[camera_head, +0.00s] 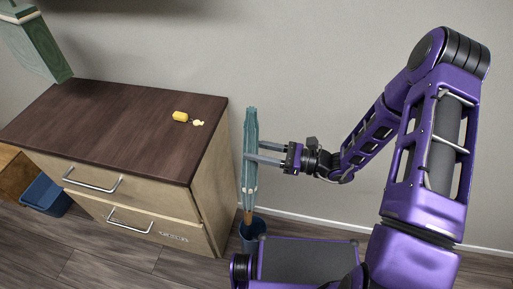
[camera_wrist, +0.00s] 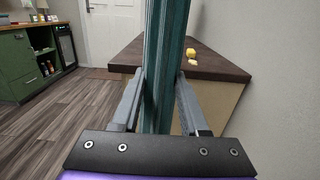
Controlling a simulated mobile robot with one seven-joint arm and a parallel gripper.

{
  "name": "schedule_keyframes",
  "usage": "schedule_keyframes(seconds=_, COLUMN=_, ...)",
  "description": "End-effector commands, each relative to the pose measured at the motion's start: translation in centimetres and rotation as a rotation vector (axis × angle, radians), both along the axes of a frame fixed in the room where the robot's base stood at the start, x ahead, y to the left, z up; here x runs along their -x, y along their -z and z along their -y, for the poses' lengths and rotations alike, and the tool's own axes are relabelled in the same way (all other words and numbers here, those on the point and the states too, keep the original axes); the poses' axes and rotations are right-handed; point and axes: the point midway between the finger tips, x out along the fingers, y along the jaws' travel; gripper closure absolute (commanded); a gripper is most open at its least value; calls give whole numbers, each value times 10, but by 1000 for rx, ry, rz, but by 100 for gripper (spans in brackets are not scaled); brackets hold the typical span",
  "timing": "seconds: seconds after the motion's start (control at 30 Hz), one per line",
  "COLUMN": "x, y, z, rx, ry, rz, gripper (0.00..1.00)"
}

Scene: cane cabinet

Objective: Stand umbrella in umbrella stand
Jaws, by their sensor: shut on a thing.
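A closed teal umbrella (camera_head: 250,135) stands upright in the head view, with a brown lower end. My gripper (camera_head: 250,154) is shut on the umbrella's shaft, coming from the right. The wrist view also shows the umbrella (camera_wrist: 166,62) between the two fingers of my gripper (camera_wrist: 160,95). A blue umbrella stand (camera_head: 252,231) is on the floor beside the cabinet. The umbrella's lower end is over or inside the stand's mouth; I cannot tell how deep it is.
A cabinet with a dark wood top (camera_head: 120,125) and two drawers stands just left of the umbrella. A yellow object (camera_head: 181,116) lies on it. A blue bin (camera_head: 47,195) is at the far left. A wall is behind.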

Motion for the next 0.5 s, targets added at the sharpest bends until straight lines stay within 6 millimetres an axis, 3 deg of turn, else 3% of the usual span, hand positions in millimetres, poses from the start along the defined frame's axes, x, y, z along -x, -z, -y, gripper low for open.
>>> schedule_keyframes(seconds=0.5, x=0, y=44, z=0, rx=-2, ry=0, rz=1, gripper=100)
